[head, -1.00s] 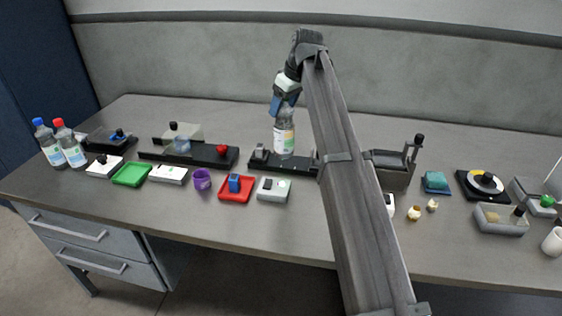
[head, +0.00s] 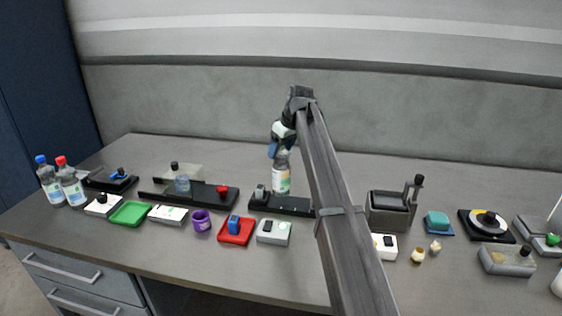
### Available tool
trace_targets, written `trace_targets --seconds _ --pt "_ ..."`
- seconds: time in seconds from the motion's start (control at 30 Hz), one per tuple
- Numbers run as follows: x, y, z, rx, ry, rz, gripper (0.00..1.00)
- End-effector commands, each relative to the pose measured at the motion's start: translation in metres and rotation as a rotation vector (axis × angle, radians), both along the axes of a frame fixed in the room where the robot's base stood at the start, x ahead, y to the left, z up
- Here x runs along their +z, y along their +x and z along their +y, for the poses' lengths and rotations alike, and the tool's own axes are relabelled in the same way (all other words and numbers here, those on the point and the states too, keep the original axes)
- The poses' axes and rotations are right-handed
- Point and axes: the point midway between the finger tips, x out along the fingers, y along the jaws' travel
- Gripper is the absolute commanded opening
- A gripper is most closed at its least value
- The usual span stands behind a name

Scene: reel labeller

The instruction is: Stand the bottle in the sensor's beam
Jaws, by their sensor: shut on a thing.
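The bottle (head: 281,178) is clear with a white and green label. It is upright over the long black base (head: 292,205), and I cannot tell whether its bottom touches that base. My gripper (head: 278,150) is shut on the top of the bottle, which hides the cap. A small dark block with a grey front, which may be the sensor (head: 260,193), stands at the base's left end, just left of the bottle. My arm hides the right end of the base.
Two bottles, one blue-capped (head: 49,184) and one red-capped (head: 70,185), stand at the far left. A green tray (head: 130,214), purple cup (head: 201,221) and red tray (head: 236,231) line the front. A dark open-topped box (head: 390,211) stands right of my arm.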

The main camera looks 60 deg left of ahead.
Motion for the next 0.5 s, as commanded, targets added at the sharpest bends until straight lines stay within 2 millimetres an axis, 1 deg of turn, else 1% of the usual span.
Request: trace_targets --seconds 0.17,0.4,0.5 --pt "-0.010 0.000 0.000 0.001 0.002 -0.001 0.00" --pt "-0.037 0.000 0.000 0.001 0.002 0.000 0.00" --pt "-0.040 0.000 0.000 0.001 0.003 -0.001 0.00"
